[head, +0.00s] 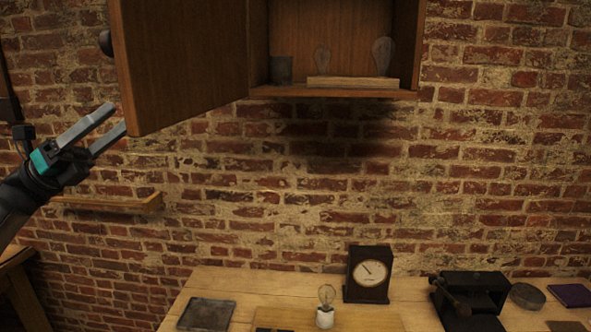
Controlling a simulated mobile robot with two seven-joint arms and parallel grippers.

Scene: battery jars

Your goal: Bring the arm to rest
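My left gripper (108,127) is at the left of the head view, with its two fingers apart and nothing between them. It is beside the lower left corner of an open wooden cabinet door (185,60); I cannot tell whether it touches the door. The wall cabinet (335,93) stands open and holds a dark jar (281,70), two glass bulbs (383,55) and a wooden strip (350,82). My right gripper is not in the head view.
Below is a wooden table (245,282) with a dark plate (207,314), a small bulb on a white base (325,308), a dial meter (370,273), a black device (470,295), a round tin (527,296) and a purple book (572,295). A wooden rail (110,203) is on the brick wall.

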